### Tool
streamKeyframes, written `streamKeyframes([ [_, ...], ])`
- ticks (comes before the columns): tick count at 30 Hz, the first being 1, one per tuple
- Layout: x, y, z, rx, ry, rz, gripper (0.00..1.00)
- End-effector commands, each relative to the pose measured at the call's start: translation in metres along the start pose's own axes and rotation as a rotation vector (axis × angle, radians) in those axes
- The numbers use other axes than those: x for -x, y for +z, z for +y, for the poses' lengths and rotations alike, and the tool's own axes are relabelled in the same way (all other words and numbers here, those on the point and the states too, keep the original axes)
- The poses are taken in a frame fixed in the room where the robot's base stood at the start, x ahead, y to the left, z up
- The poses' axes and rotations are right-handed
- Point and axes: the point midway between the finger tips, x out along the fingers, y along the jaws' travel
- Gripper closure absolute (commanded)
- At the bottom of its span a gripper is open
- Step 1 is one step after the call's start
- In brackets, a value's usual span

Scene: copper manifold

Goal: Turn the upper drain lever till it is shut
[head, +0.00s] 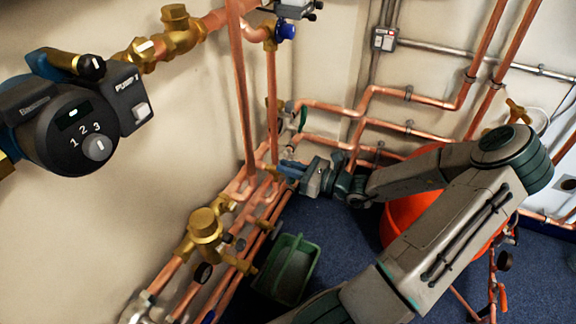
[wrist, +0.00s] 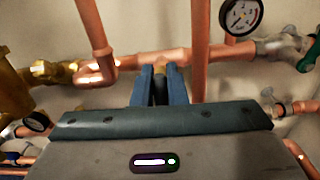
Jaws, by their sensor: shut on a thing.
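My gripper (head: 283,168) is low in the corner, its blue fingers at the copper pipes. In the wrist view my gripper (wrist: 160,84) has its two fingers close together, pointing at a horizontal copper pipe. They are shut on what I take to be the upper drain lever. Only a small brass-coloured bit, the drain valve (wrist: 159,66), shows just beyond the fingertips. The lever itself is hidden by the fingers, so its angle cannot be told.
Vertical copper pipes (head: 242,90) stand close by my gripper. A pressure gauge (wrist: 241,17) and a green handle (wrist: 308,58) are at the right in the wrist view. A green tray (head: 287,270) and a red vessel (head: 400,222) stand on the blue floor (head: 340,275).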

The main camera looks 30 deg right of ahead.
Motion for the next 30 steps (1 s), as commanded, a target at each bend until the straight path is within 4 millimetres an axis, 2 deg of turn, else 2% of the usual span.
streamKeyframes([
  [11,-0.001,0.008,-0.005,-0.245,0.002,0.003,1.0],
  [30,0.0,-0.005,-0.019,-0.842,0.001,0.003,1.0],
])
